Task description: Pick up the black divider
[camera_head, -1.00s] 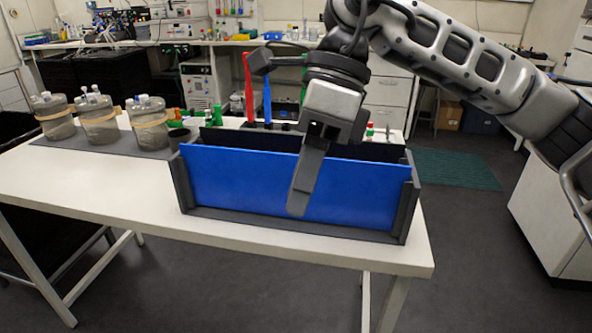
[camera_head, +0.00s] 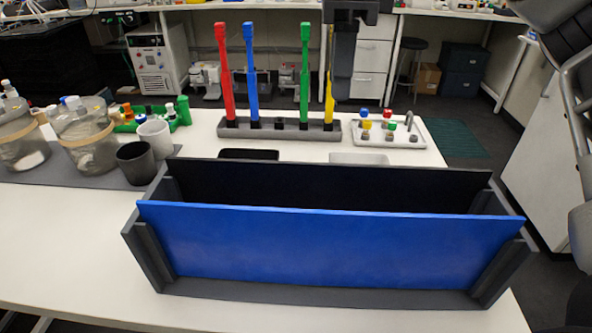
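The black divider (camera_head: 325,187) stands upright in a dark grey rack (camera_head: 320,294) on the white table, behind a blue divider (camera_head: 330,243). The blue divider hides its lower part. My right gripper (camera_head: 341,90) hangs fingers-down at the top of the picture, above and beyond the rack, apart from the black divider. It overlaps the area beside a yellow-handled tool. Its fingers line up in this view, so I cannot tell whether it is open or shut. My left gripper is not in view.
A grey holder (camera_head: 272,130) with red, blue, green and yellow upright tools stands behind the rack. A white tray (camera_head: 408,141) with small coloured-cap items is at right. Glass vessels (camera_head: 84,137), a dark cup (camera_head: 136,162) and a white cup (camera_head: 155,137) stand left.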

